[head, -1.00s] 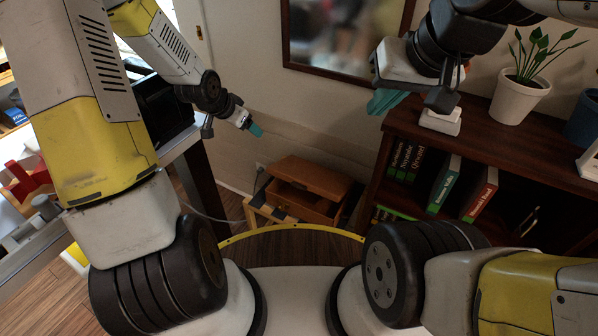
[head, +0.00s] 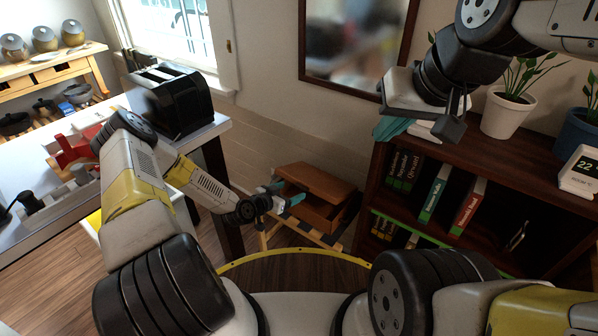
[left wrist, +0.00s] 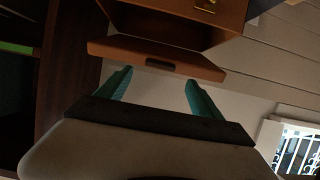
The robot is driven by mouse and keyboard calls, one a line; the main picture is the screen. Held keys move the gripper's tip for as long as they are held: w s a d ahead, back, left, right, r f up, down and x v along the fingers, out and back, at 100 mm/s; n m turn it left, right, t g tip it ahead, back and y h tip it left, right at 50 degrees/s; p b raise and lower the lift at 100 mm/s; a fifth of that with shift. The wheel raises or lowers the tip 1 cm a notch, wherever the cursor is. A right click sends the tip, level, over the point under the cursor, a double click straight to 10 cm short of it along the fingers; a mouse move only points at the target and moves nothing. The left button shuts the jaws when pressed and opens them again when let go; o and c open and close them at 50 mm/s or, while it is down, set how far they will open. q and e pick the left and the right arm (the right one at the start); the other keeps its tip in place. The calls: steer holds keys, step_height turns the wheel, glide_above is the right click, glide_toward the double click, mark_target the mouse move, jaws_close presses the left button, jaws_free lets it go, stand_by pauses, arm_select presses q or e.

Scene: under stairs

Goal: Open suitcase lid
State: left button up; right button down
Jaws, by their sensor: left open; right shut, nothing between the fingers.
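The brown suitcase sits low by the wall on a wooden stand. Its lid (head: 318,180) is partly raised, with a dark gap above the base (head: 322,214). My left gripper (head: 286,194) is open and empty at the suitcase's left front, close to the lid edge. In the left wrist view, the lid's front edge (left wrist: 120,50) with a dark handle slot lies just beyond the open fingers (left wrist: 160,78). The base (left wrist: 232,12) with a brass latch shows past it. I cannot tell whether the fingers touch the lid. My right gripper (head: 391,128) is shut and empty above the bookshelf.
The dark bookshelf (head: 470,150) with books and potted plants (head: 510,108) stands right of the suitcase. A table (head: 215,125) with a black toaster (head: 172,100) stands to the left. A framed mirror (head: 355,45) hangs on the wall behind. Wooden floor shows between.

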mark_target(301, 187)
arm_select(q)
steer(key=x, duration=0.6)
steer(key=shift+w+f, duration=0.1)
steer(key=shift+c, duration=0.5)
jaws_close()
